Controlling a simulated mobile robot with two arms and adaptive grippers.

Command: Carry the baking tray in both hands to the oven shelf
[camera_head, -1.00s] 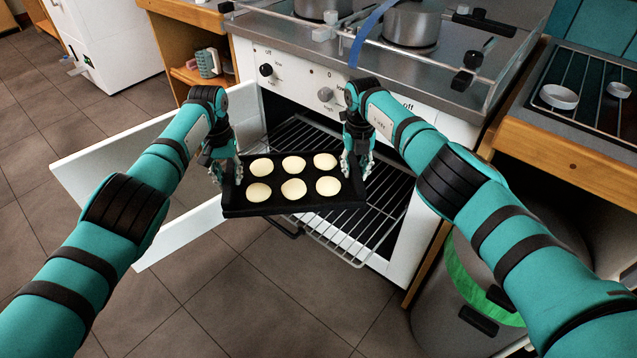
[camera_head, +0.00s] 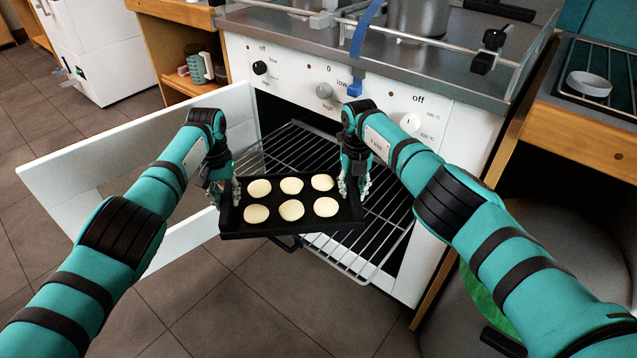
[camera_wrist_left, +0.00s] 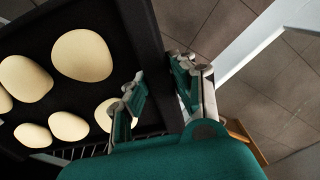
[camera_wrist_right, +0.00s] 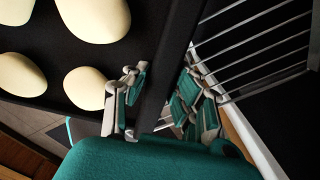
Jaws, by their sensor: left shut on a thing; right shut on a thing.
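The black baking tray (camera_head: 290,231) holds several pale round dough pieces (camera_head: 291,210) and looks roughly level. My left gripper (camera_head: 227,192) is shut on the tray's left rim; the left wrist view shows a finger on each side of that rim (camera_wrist_left: 157,50). My right gripper (camera_head: 353,187) is shut on the right rim, which the right wrist view shows between its fingers (camera_wrist_right: 170,70). The white oven (camera_head: 330,90) stands open. Its wire shelf (camera_head: 375,240) sticks out of the opening. In the head view, the tray overlaps the shelf's left front part; I cannot tell the height between them.
The open white oven door (camera_head: 130,150) stands to the left, behind my left arm. A blue strap (camera_head: 358,60) hangs over the oven front. Wooden cabinets flank the oven, and a grey bin (camera_head: 570,260) stands at the lower right. Tiled floor (camera_head: 230,310) in front is clear.

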